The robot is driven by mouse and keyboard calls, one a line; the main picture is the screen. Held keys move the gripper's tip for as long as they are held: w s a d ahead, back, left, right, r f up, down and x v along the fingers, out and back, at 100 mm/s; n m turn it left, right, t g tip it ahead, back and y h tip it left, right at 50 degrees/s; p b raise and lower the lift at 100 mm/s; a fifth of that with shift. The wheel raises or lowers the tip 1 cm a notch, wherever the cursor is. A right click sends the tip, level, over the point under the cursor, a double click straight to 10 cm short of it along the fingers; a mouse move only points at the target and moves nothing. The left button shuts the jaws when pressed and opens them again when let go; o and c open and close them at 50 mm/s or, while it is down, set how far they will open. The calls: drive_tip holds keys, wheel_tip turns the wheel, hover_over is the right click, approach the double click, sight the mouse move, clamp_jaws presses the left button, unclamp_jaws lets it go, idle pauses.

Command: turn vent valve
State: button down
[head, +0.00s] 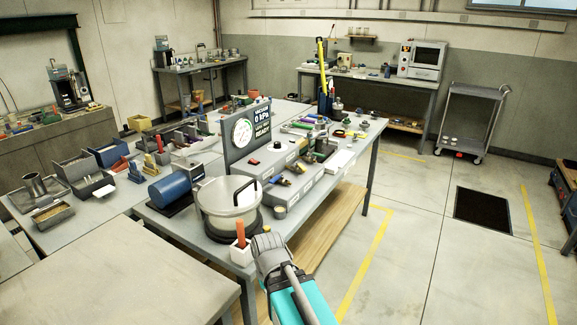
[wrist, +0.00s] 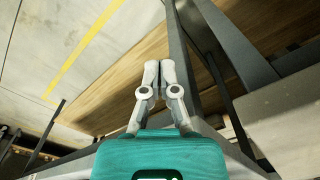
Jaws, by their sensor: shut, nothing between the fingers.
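My gripper (wrist: 159,72) is shut and empty in the wrist view. Its fingertips are together above the floor and a low wooden shelf, beside a dark table leg. In the head view my arm reaches up from the bottom to the front corner of the middle bench, and the fingers are not clear there. A clear round vacuum chamber (head: 228,205) stands at that corner. Behind it are a round gauge (head: 242,132) and a sign (head: 262,122) reading vacuum 0 kPa, ready. I cannot tell which part is the vent valve.
A blue cylinder (head: 170,189) lies left of the chamber. A grey bench (head: 115,275) fills the lower left. Open floor (head: 415,235) lies right, with a cart (head: 470,120) farther back.

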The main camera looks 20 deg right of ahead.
drive_tip(key=shift+w+d, duration=0.1)
drive_tip(key=shift+w, duration=0.05)
idle(0.3)
